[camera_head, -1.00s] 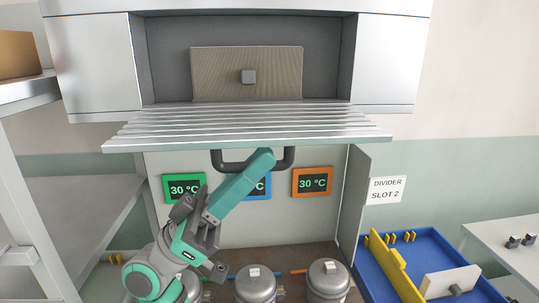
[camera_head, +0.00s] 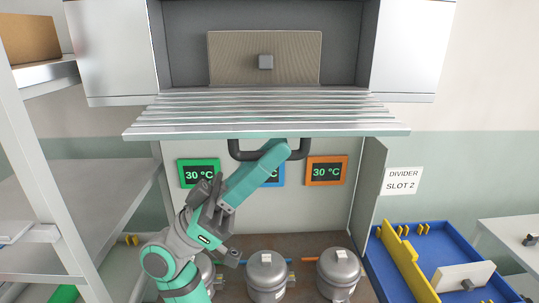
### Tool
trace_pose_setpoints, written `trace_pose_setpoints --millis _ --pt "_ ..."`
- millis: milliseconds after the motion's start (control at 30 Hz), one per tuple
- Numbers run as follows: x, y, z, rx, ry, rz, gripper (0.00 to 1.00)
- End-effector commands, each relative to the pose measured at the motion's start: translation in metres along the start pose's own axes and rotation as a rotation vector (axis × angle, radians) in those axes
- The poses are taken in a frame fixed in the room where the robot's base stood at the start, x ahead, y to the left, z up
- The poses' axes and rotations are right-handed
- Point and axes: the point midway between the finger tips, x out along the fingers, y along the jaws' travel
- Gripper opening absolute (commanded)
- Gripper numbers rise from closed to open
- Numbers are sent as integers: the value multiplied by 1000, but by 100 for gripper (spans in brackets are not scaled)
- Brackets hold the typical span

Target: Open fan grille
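The fan grille (camera_head: 262,113) is a silver slatted panel. It is swung down and sticks out toward me, roughly level, below the open fan compartment (camera_head: 185,45). Its dark handle (camera_head: 234,150) hangs under the front edge. A teal part of my arm reaches up and right to the handle and overlaps its middle and right side in the picture. I cannot make out the fingertips or whether they touch the handle.
A beige ribbed panel (camera_head: 235,60) with a grey knob stands in the compartment. Below are temperature displays (camera_head: 326,171) and several grey compressors (camera_head: 266,278). A blue tray (camera_head: 455,240) is at right; a metal rack (camera_head: 45,175) is at left.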

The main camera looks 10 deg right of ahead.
Motion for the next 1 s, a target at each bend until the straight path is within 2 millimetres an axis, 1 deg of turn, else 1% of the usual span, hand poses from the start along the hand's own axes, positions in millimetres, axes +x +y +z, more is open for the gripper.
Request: trace_pose_setpoints --millis 167,500,600,700,800,1000 --pt "-14 0 0 -2 0 -2 20" --pt "-77 -1 0 -1 2 -4 20" --pt "-91 -1 0 -1 2 -3 20" --pt "-101 -1 0 0 1 -3 20" --pt "-106 0 0 0 1 -2 20" --pt "-108 0 0 0 1 -1 20"
